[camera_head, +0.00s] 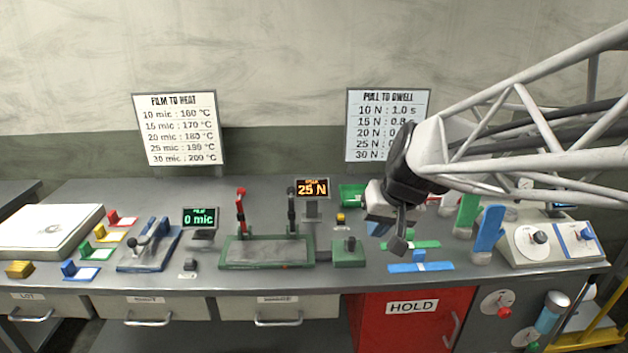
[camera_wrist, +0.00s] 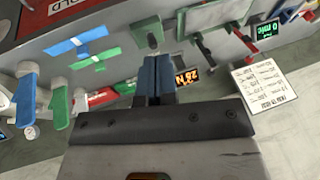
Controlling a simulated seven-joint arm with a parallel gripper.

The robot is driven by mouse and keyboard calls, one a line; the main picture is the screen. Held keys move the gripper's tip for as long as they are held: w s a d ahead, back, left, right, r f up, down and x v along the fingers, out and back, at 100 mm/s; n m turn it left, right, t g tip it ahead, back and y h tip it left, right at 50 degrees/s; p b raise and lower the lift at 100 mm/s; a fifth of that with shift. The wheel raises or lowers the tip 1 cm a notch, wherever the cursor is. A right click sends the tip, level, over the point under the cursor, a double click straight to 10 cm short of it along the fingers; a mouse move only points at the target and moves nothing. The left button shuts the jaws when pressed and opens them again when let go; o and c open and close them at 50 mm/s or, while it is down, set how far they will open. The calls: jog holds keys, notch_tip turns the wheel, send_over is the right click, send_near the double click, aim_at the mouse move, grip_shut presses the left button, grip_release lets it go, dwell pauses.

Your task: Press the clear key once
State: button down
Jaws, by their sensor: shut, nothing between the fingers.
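No key is readably marked "clear". One candidate is the small dark key (camera_head: 190,265) with a little tag in front of it, below the film display (camera_head: 201,217) reading "0 mic". Another is the small yellow key (camera_head: 341,217) near the orange display (camera_head: 313,188) reading "25 N". A green box with a dark knob (camera_head: 348,252) stands at the bench front. My gripper (camera_head: 398,244) is shut and empty, over the bench right of the green box. In the wrist view its fingers (camera_wrist: 154,72) are together, with the green box (camera_wrist: 149,41) just beyond their tips.
A green framed press with red and black levers (camera_head: 266,252) stands mid-bench. A white dial panel (camera_head: 545,248) is at far right. A red HOLD cabinet (camera_head: 412,318) is below.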

jog(key=w+a+f+t+y, duration=0.2)
jog(key=w, duration=1.7)
jog(key=m+t, duration=0.2)
send_over(342, 216)
notch_tip(342, 216, down, 9)
jog(key=shift+w+d+r, duration=0.15)
jog(key=shift+f, duration=4.4)
